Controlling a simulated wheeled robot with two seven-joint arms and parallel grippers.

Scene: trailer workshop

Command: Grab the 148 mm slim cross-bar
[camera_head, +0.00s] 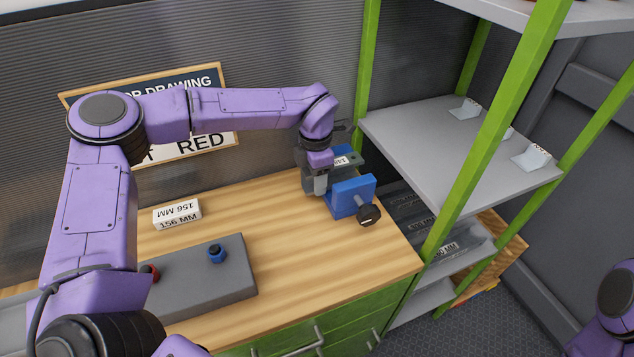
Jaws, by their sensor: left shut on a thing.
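The slim cross-bar (343,161) is a dark grey piece with a small white label, partly readable as 148. It is at the back right of the wooden bench, by a blue vise (345,199) with a black knob. My left gripper (319,186) reaches in from the left and is shut on the bar, its fingers hiding part of it. I cannot tell whether the bar still touches the vise. My right gripper is out of view; only a piece of my right arm shows at the lower right.
A white block marked 156 MM (177,214) lies on the bench (290,265). A grey plate (205,284) with blue and red knobs is near the front left. A green-posted shelf rack (455,150) with small brackets stands at right. Bench space right of the plate is clear.

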